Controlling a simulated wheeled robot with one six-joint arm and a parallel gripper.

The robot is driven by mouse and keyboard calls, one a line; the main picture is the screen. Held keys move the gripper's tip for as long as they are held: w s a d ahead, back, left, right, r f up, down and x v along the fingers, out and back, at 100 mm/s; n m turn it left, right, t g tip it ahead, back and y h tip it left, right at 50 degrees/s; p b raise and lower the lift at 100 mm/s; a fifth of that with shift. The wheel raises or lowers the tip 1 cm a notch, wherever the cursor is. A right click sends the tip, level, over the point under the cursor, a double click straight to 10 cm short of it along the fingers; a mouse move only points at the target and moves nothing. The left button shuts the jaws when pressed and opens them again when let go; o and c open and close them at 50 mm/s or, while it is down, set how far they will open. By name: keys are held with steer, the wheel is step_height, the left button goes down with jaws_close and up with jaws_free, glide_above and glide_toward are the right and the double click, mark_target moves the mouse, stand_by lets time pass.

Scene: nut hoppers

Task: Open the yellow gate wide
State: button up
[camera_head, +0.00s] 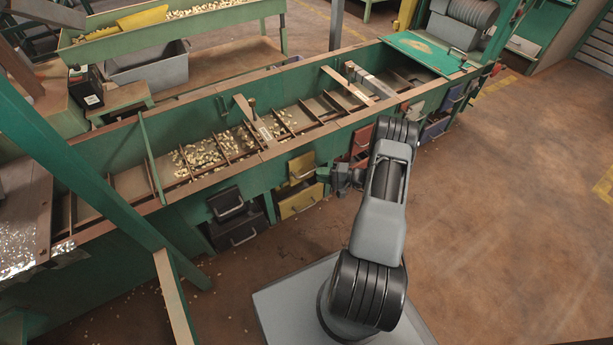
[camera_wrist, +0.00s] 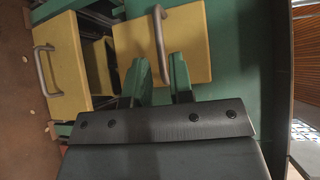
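Two yellow panels with grey bar handles are on the front of the green hopper bench. The upper yellow panel (camera_head: 301,163) sits above the lower yellow panel (camera_head: 301,202) in the head view. In the wrist view, one yellow panel (camera_wrist: 190,40) is straight ahead and the other yellow panel (camera_wrist: 64,66) is at left. My gripper (camera_head: 337,179) is just right of the panels. In the wrist view my gripper (camera_wrist: 160,60) has its fingers apart, and the near end of the handle (camera_wrist: 160,40) shows between them. Contact cannot be told.
Black panels (camera_head: 228,203) are to the left, and a red panel (camera_head: 361,140) and blue panels (camera_head: 436,128) to the right. Nuts lie in the trough (camera_head: 205,155) above. A green post (camera_head: 80,180) stands at left. The brown floor (camera_head: 500,220) at right is clear.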

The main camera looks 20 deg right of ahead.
mark_target(307, 174)
steer(key=shift+b+x, duration=0.6)
steer(key=shift+x, duration=2.3)
jaws_close()
